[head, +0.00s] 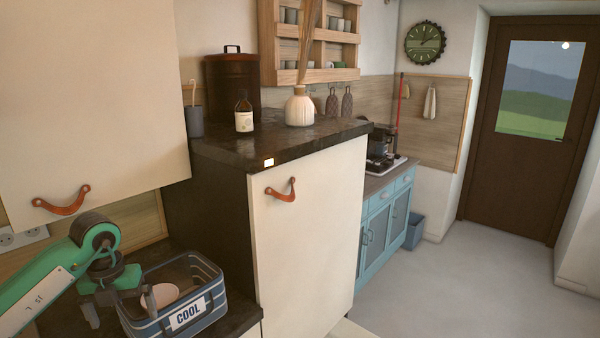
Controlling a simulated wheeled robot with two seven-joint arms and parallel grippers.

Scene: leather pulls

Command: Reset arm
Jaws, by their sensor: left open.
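My left arm comes in from the lower left in green and dark grey. My left gripper (120,307) points down with its two fingers apart, at the left side of a blue and white basket (205,303) labelled COOL. One finger shows in front of the basket's left part, the other outside it to the left. I see nothing held between the fingers. I cannot tell whether a finger touches the basket. A pinkish rounded thing (162,295) lies in the basket, partly hidden. My right gripper is not in view.
A cream door (310,225) with a leather pull (281,190) stands right of the basket. An upper cabinet (95,90) with another leather pull (62,201) hangs above my arm. A bottle (244,115) and vase (300,108) stand on the dark top. The floor (460,290) at right is clear.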

